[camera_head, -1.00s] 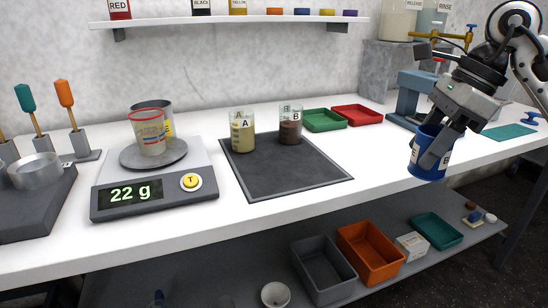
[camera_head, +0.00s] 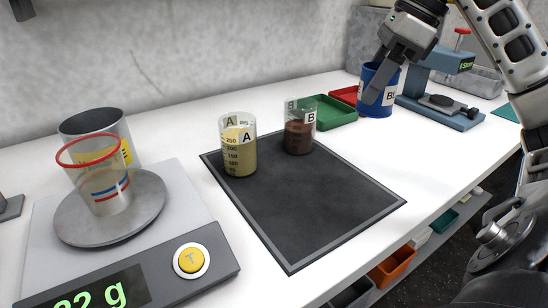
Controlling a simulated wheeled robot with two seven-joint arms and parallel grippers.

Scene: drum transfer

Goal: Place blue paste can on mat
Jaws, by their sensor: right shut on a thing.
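The blue paste can (camera_head: 377,98), with a white label, is at the upper right. My right gripper (camera_head: 383,68) is shut on its rim and wall from above. The can looks held near the table in front of the press; whether its base touches the table I cannot tell. The dark grey mat (camera_head: 315,211) lies in the middle of the table, to the left of and nearer than the can. Beaker A (camera_head: 238,150) with yellowish content and beaker B (camera_head: 299,132) with brown content stand at the mat's back edge. My left gripper is not in view.
A scale (camera_head: 192,259) with cups on its plate stands at the left. Green (camera_head: 334,113) and red (camera_head: 346,95) trays lie behind the mat, close to the can. A blue-grey press (camera_head: 441,92) stands at right. The mat's middle and front are bare.

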